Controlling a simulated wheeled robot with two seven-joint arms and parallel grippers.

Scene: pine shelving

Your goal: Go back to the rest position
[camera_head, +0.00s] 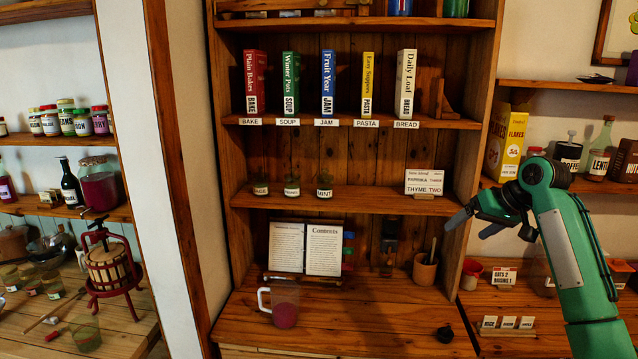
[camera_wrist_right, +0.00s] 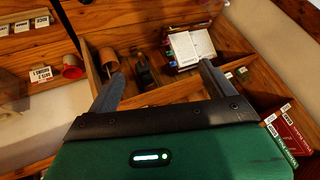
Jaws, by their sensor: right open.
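My right gripper (camera_head: 470,226) is raised at the right side of the pine shelving (camera_head: 483,120), in front of its right upright. The green right arm comes up from the lower right corner. In the right wrist view the two fingers of the right gripper (camera_wrist_right: 161,72) stand well apart with nothing held between them. My left gripper and left arm are not in the head view.
Books stand on the upper shelf. An open book (camera_head: 306,248) and a glass jug (camera_head: 285,304) are on the counter, with a terracotta pot (camera_head: 425,270) to the right. A cereal box (camera_head: 504,143) and bottles stand on the shelf near my right arm. The counter's middle is clear.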

